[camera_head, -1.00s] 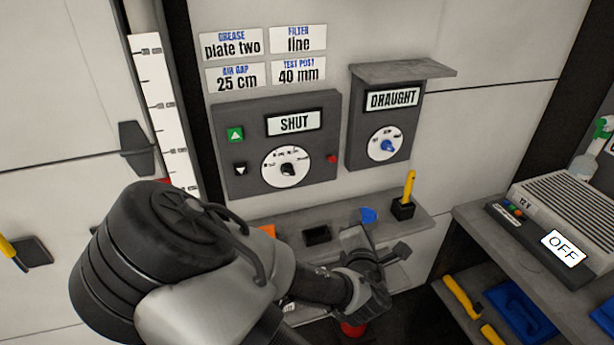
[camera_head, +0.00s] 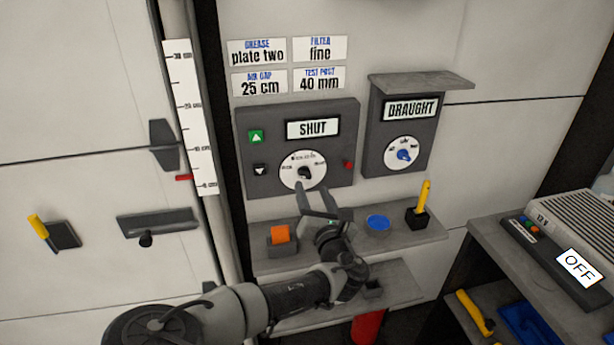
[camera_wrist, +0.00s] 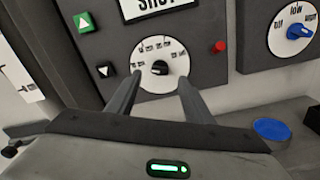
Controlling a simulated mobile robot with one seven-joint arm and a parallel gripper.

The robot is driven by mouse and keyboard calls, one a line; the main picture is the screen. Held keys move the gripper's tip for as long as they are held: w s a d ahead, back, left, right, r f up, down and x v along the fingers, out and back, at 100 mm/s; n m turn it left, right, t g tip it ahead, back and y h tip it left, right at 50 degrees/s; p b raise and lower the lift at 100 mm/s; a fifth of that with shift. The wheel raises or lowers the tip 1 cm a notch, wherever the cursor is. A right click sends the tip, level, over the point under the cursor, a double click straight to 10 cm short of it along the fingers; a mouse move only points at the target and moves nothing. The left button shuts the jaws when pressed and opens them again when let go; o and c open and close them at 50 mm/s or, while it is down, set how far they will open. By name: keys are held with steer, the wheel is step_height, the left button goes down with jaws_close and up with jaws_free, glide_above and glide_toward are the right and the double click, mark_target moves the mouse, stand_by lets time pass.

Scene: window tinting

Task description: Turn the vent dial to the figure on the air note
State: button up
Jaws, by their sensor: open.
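The vent dial (camera_head: 303,171) is a white disc with a black knob on a dark grey panel (camera_head: 255,190). The display (camera_head: 312,128) above it reads SHUT. My gripper (camera_head: 317,189) is open and empty, just below and in front of the dial. In the wrist view my gripper (camera_wrist: 160,79) has its two fingertips either side of the black knob (camera_wrist: 160,68), which appears just beyond them. I cannot tell whether they touch it. The dial's small figures are too blurred to read.
A DRAUGHT box (camera_head: 390,165) with a blue-knobbed dial (camera_head: 404,154) hangs to the right. A white scale (camera_head: 190,110) stands left of the panel.

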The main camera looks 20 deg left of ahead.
mark_target(307, 176)
steer(key=x, duration=0.7)
steer(key=shift+w, duration=0.15)
steer(key=c, duration=1)
steer(key=shift+c, duration=0.2)
